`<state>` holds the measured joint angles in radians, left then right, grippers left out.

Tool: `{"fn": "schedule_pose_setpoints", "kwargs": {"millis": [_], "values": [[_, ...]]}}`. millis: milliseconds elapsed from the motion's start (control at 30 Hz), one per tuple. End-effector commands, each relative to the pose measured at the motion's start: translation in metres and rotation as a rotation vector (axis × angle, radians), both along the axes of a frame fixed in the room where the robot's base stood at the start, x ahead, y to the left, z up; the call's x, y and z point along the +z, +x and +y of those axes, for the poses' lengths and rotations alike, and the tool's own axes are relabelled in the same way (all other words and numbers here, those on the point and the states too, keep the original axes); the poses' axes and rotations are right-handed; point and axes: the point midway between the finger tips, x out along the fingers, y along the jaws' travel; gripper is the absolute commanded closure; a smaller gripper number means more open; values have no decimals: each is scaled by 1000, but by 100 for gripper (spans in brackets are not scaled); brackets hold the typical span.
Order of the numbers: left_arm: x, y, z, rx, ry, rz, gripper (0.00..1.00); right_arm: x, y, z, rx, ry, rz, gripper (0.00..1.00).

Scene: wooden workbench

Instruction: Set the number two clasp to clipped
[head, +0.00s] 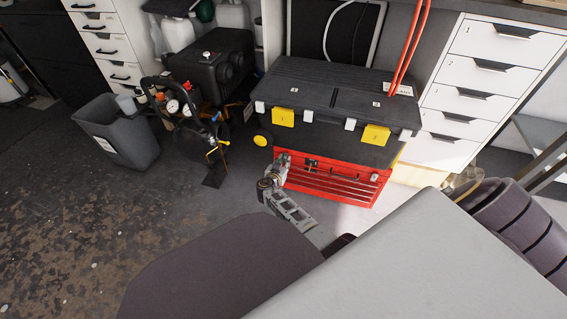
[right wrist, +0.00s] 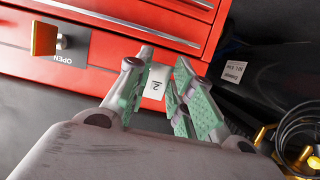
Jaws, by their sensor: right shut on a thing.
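The red tool chest (head: 330,187) stands on the floor under a black toolbox (head: 340,97). My right gripper (head: 277,167) is at the left end of the chest's front. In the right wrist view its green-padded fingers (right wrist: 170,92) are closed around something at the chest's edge. A white tag marked 2 (right wrist: 153,84) shows between them, so I take the held part as the number two clasp; the fingers mostly hide it, and its setting cannot be read. Another clasp, with an orange tab (right wrist: 44,38), sits beside the word OPEN. My left gripper is out of view.
Two yellow tabs (head: 283,117) hang on the black toolbox's front. A black compressor (head: 211,65) and a grey bin (head: 115,132) stand to the left. White drawers (head: 468,90) are at the right. The floor (head: 120,205) at the left is mostly clear.

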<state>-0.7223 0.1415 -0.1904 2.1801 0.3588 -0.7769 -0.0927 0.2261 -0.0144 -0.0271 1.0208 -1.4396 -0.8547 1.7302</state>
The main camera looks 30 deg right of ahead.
Motion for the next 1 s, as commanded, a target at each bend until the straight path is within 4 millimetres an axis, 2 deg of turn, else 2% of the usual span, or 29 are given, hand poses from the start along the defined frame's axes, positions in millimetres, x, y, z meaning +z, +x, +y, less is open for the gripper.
{"fn": "schedule_pose_setpoints", "kwargs": {"millis": [1000], "values": [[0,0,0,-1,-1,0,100,-15,5,4,11,-166,-141,100]]}}
